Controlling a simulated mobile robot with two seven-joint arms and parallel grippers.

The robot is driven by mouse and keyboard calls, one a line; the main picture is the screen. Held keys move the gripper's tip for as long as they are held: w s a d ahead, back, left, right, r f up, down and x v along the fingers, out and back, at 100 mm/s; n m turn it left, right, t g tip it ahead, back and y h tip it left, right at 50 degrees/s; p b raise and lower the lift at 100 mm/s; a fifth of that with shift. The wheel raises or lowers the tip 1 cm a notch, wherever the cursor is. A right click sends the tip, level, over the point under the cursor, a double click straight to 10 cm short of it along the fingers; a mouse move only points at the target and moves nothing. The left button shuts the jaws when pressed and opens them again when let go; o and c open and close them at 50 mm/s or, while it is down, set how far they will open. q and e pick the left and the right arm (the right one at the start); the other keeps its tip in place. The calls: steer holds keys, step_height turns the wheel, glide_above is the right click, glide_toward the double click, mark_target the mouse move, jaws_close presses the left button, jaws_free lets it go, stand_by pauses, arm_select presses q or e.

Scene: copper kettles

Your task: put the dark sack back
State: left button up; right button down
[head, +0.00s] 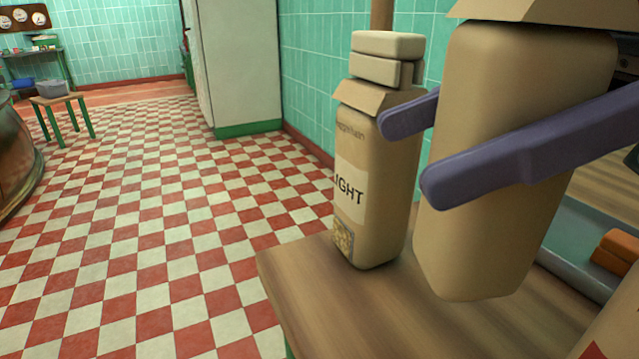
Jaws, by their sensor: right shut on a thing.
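My right gripper (425,155) has two purple fingers, shut on a large plain tan sack (510,245) at the right. One finger crosses its front; the other passes behind it. The held sack is upright over the wooden table (330,310), with its top cut off by the frame. No label shows on its visible face, so I cannot tell if it is the dark sack. Whether its bottom touches the table is unclear. A similar tan sack (372,225), with a partly visible label ending "IGHT", stands upright just left of it. My left gripper is not in view.
Pale blocks (388,45) show above the labelled sack. Part of another tan package (615,330) with a red mark is at the bottom right corner. An orange block (618,245) lies at the right edge. The table's front left part is bare. Checkered floor (150,230) is open at left.

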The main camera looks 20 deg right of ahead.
mark_target(429, 228)
step_height(429, 228, down, 6)
steer(key=shift+r+b, duration=0.15)
steer(key=shift+b, duration=0.7)
steer(key=shift+f, duration=0.2)
steer(key=shift+c, duration=1.2)
jaws_free()
steer(key=shift+r, duration=0.1)
steer(key=shift+r, duration=0.1)
steer(key=shift+d+r, duration=0.15)
steer(key=shift+d, duration=0.05)
steer(key=p+v, duration=0.1)
steer(key=v, duration=1)
steer(key=shift+d+r, duration=0.15)
steer(key=shift+d, duration=0.1)
steer(key=shift+s, duration=0.15)
